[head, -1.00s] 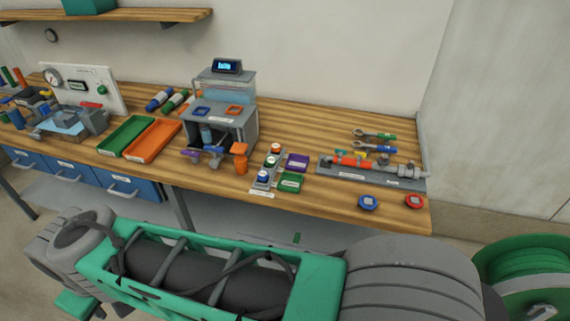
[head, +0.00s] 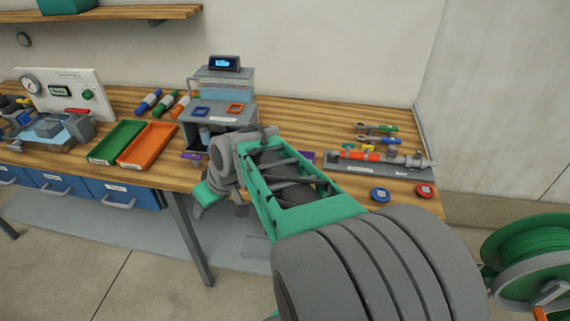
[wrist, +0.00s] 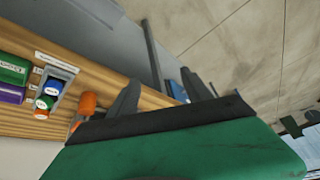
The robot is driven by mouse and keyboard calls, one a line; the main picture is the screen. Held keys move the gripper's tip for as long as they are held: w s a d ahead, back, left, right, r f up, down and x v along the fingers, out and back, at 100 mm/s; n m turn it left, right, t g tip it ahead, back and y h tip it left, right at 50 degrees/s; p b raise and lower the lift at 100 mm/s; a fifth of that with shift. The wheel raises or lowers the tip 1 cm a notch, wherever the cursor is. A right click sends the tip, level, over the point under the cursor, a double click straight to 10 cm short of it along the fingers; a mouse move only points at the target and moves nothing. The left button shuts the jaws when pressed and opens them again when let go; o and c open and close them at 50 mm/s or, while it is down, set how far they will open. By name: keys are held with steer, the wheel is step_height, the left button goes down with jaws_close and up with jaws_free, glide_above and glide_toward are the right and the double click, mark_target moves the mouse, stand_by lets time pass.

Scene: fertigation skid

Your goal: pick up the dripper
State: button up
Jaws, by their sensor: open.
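Small round pieces with orange (wrist: 53,87), green (wrist: 45,102) and blue (wrist: 41,115) tops sit in a grey holder (wrist: 62,72) at the left of the wrist view. They look like drippers, but I cannot tell which one the task names. My arm hides this holder in the head view. My gripper (wrist: 162,92) is open and empty, with its two fingers apart. In the head view my gripper (head: 216,207) is in front of the bench's front edge, pointing downward. The holder is apart from the fingers.
An orange object (wrist: 87,102) stands near the bench edge, close to one finger. Purple (wrist: 11,93) and green (wrist: 13,70) trays lie beyond the holder. On the bench are a grey stand (head: 247,140), an orange tray (head: 147,146) and a blue round piece (head: 380,195).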

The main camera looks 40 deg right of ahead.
steer(key=w+d+f+t+b, duration=0.1)
steer(key=d, duration=0.5)
steer(key=w+d+f+m+t, duration=0.1)
steer(key=w+d+f+t, duration=0.1)
steer(key=d, duration=0.5)
steer(key=w+d+f+t+b, duration=0.1)
steer(key=d+f+t, duration=0.1)
steer(key=d, duration=0.5)
steer(key=shift+w+f+b, duration=0.15)
steer(key=shift+f+b, duration=0.1)
steer(key=shift+b, duration=0.1)
steer(key=s+d+t, duration=0.1)
steer(key=d, duration=0.2)
steer(key=s+d+m+t, duration=0.1)
steer(key=d, duration=0.2)
steer(key=s+d+t+h, duration=0.1)
steer(key=d, duration=0.2)
steer(key=shift+s+d+r+m+b, duration=0.15)
steer(key=shift+s+d+m+b, duration=0.15)
steer(key=shift+s+d+b, duration=0.05)
steer(key=shift+w+d, duration=0.15)
steer(key=shift+w, duration=0.05)
steer(key=p+x, duration=0.1)
steer(key=x, duration=0.6)
steer(key=shift+w+p, duration=0.1)
steer(key=shift+p, duration=0.3)
jaws_close()
